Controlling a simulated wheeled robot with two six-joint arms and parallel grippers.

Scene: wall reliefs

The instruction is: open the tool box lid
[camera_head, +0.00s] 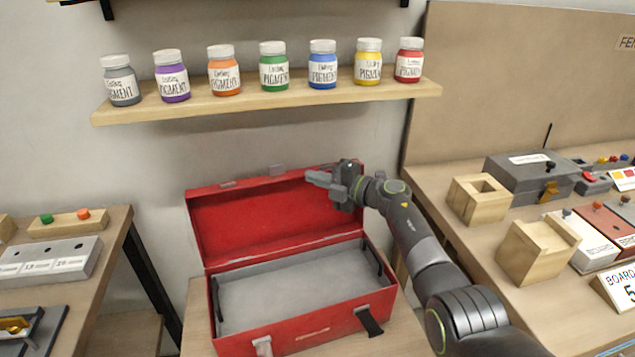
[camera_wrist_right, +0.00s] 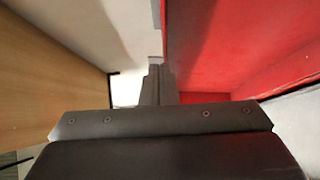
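The red tool box (camera_head: 300,335) stands on a wooden table with its lid (camera_head: 255,220) raised, leaning back near the wall. Its grey inside (camera_head: 290,290) is open to view and looks empty. My right gripper (camera_head: 320,178) is at the upper right part of the lid, its fingers pointing left. In the right wrist view its fingers (camera_wrist_right: 158,85) are close together, with the red lid (camera_wrist_right: 225,45) just to their right. I see nothing clearly held between them and cannot tell whether they touch the lid. My left gripper is not in view.
A shelf (camera_head: 270,101) with several pigment jars hangs above the box. A side table on the right holds wooden blocks (camera_head: 540,248) and a grey box (camera_head: 530,178). A table on the left carries a grey block (camera_head: 50,258). A dark latch (camera_head: 369,321) hangs at the box front.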

